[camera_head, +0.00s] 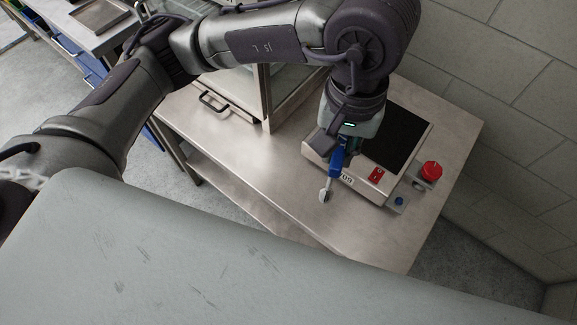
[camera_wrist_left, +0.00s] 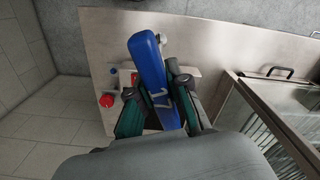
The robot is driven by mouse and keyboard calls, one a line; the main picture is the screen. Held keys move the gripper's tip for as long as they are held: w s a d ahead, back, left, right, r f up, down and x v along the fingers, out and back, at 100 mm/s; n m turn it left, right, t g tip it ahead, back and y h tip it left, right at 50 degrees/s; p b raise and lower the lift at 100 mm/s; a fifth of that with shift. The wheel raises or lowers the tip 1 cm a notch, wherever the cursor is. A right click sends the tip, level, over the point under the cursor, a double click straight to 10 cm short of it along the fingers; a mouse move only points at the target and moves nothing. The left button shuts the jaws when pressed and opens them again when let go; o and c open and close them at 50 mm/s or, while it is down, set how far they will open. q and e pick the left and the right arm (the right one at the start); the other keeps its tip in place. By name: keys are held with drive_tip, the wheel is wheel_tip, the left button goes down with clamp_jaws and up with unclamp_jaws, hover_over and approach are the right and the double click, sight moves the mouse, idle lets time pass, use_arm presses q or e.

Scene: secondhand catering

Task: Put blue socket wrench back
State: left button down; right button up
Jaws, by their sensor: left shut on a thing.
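The blue socket wrench (camera_head: 336,161) has a blue handle and a metal end pointing down toward the front of the table. My left gripper (camera_head: 345,143) is shut on its handle, above the front left side of a scale-like device (camera_head: 344,176) with a dark top. In the left wrist view the blue handle of the wrench (camera_wrist_left: 147,62) lies between the two fingers of my left gripper (camera_wrist_left: 156,95). The metal end (camera_wrist_left: 160,38) shows partly behind the handle. My right gripper is not in view.
A red emergency button (camera_head: 431,170) and a small blue button (camera_head: 399,201) sit right of the device on the steel table (camera_head: 240,150). A glass-sided cabinet (camera_head: 267,95) with a black handle stands left of it. The front left tabletop is clear. A tiled wall is at right.

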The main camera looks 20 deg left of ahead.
use_arm(q)
drive_tip(key=w+a+f+p, duration=0.5)
drive_tip(key=a+f, duration=0.5)
drive_tip(key=shift+w+f, duration=0.3)
drive_tip(key=shift+f, duration=0.1)
drive_tip(key=shift+f, duration=0.2)
drive_tip(key=c, duration=1.1)
unclamp_jaws()
drive_tip(key=shift+r, duration=0.1)
